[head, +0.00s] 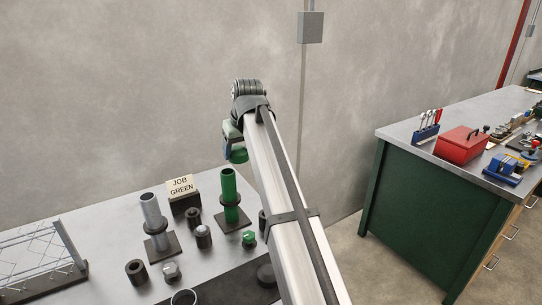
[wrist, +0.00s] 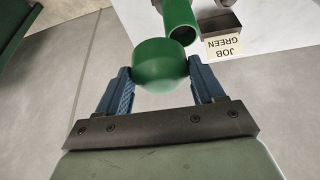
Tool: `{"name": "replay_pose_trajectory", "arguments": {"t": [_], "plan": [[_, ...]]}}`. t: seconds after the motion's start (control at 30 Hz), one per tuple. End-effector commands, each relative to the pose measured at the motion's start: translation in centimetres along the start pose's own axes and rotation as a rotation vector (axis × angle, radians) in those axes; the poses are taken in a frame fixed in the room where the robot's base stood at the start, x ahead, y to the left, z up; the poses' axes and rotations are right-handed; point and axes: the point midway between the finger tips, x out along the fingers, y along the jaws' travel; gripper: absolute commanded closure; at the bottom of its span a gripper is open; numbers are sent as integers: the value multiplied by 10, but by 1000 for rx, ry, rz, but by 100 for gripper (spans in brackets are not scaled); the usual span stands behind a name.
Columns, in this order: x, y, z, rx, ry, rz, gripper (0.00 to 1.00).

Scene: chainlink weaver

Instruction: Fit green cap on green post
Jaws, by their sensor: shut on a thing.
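The green cap (wrist: 160,62) is a rounded green piece held between the two blue fingers of my gripper (wrist: 160,82). In the head view my gripper (head: 230,149) is up in the air, with the green cap (head: 239,156) showing below it, partly hidden. The green post (head: 229,186) is an upright tube with a dark collar, standing on a dark square base on the table. My gripper is above the post and the cap is apart from it. In the wrist view the open top of the green post (wrist: 180,20) shows just beyond the cap.
A grey post (head: 150,211) with a dark collar stands left of the green one. A "JOB GREEN" sign block (head: 182,190) stands behind them. Several loose fittings, including a small green one (head: 249,238), lie in front. A wire mesh frame (head: 40,258) is at the far left.

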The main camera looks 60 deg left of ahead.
Motion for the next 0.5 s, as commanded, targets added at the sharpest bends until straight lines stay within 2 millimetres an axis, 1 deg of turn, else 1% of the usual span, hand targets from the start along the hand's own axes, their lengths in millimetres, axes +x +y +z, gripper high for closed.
{"name": "replay_pose_trajectory", "arguments": {"t": [0.03, 0.1, 0.2, 0.3, 0.5], "plan": [[-2, -11, -6, -15, 1, -6, 63], [-4, -21, -10, -27, 0, -11, 63], [-5, -31, -14, -39, 0, -16, 63], [-5, -35, -14, -44, 0, -18, 63], [1, -35, -12, -44, 0, -18, 63]]}}
